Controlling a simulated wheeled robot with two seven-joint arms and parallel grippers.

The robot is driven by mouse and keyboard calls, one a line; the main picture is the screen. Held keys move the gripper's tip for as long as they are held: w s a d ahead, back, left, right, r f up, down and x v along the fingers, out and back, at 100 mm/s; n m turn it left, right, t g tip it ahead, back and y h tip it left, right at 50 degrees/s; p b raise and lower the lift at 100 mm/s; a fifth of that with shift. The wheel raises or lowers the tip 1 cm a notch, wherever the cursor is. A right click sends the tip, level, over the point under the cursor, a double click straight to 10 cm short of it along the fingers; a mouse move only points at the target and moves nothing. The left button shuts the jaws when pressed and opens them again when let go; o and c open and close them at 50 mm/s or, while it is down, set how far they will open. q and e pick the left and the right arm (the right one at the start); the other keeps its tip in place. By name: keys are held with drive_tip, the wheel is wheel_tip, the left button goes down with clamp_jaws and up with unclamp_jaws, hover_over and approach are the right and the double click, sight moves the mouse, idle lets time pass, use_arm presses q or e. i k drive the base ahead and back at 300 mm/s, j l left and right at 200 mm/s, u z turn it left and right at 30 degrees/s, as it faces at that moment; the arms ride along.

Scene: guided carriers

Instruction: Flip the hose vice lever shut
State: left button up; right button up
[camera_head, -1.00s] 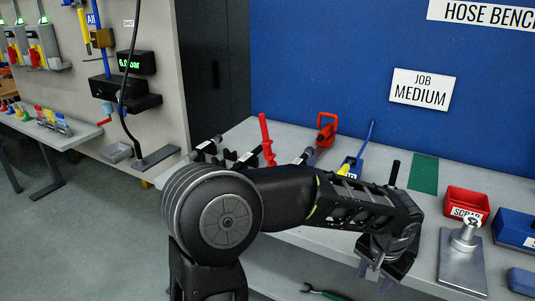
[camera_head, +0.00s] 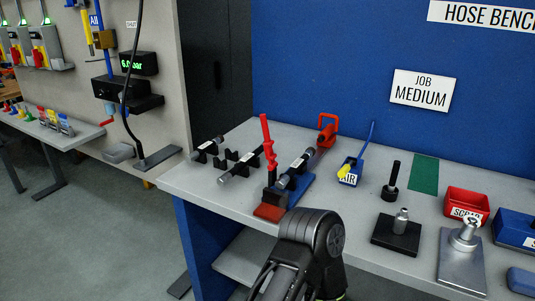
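The hose vice has a blue base (camera_head: 301,189) and stands on the grey bench, left of centre. Its red lever (camera_head: 266,140) stands nearly upright. A dark hose piece with a white tag (camera_head: 298,164) lies at the vice, right of the lever; how it is seated there cannot be told. A reddish block (camera_head: 269,212) is at the vice's near end. One of my arms rises from the bottom of the view, just in front of the bench and below the vice. Neither of my grippers is in view.
Tagged dark hose pieces (camera_head: 207,149) lie on black holders left of the vice. The front-left bench top is clear.

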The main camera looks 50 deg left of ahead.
sight(270, 155)
drive_tip(key=j+u, duration=0.15)
drive_tip(key=j, duration=3)
drive_tip(key=k+u, duration=0.35)
drive_tip(key=k, duration=0.35)
